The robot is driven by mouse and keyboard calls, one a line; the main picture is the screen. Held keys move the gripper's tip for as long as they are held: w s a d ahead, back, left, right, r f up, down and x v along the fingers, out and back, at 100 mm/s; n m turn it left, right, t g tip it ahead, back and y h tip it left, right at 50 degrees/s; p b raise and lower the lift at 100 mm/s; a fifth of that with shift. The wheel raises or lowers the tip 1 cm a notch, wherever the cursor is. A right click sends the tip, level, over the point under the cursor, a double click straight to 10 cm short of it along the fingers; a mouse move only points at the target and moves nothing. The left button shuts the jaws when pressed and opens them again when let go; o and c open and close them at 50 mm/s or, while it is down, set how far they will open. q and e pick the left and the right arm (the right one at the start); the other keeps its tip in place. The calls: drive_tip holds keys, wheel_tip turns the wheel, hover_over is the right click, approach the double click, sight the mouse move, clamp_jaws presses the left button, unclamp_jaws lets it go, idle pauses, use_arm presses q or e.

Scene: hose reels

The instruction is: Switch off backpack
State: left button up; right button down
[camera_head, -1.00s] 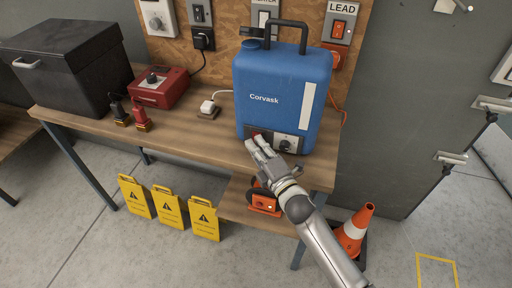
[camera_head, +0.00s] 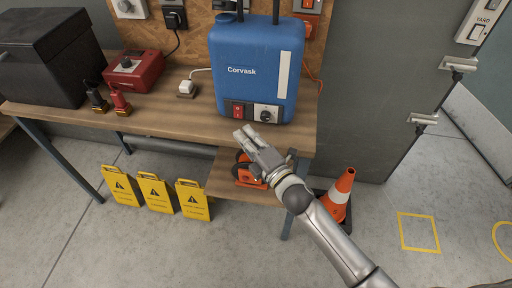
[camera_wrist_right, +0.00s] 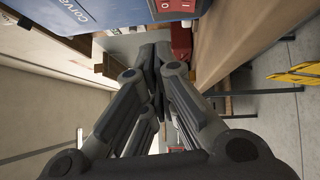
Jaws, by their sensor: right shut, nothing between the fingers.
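The blue Corvask backpack (camera_head: 250,62) stands upright on the wooden bench. On its lower front is a panel with a red rocker switch (camera_head: 238,111) and a round dial (camera_head: 265,116). The switch also shows at the top of the right wrist view (camera_wrist_right: 175,6), with light marks on it; I cannot tell which side is pressed in. My right gripper (camera_head: 241,134) is shut and empty, just in front of and below the panel, apart from it. Its fingers also show in the right wrist view (camera_wrist_right: 156,58). My left gripper is not in view.
A white plug (camera_head: 186,88), a red box (camera_head: 137,70) and two small tools stand left of the backpack on the bench (camera_head: 165,118). An orange reel (camera_head: 247,171) sits on the lower shelf. A traffic cone (camera_head: 340,190) and yellow signs (camera_head: 156,192) stand on the floor.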

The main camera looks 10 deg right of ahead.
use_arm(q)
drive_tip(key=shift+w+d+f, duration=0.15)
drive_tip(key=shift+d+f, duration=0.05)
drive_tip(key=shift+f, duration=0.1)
use_arm(e)
drive_tip(key=v, duration=0.2)
drive_tip(key=r+v, duration=0.1)
drive_tip(key=v, duration=0.2)
drive_tip(key=shift+s+a, duration=0.1)
drive_tip(key=shift+s, duration=0.2)
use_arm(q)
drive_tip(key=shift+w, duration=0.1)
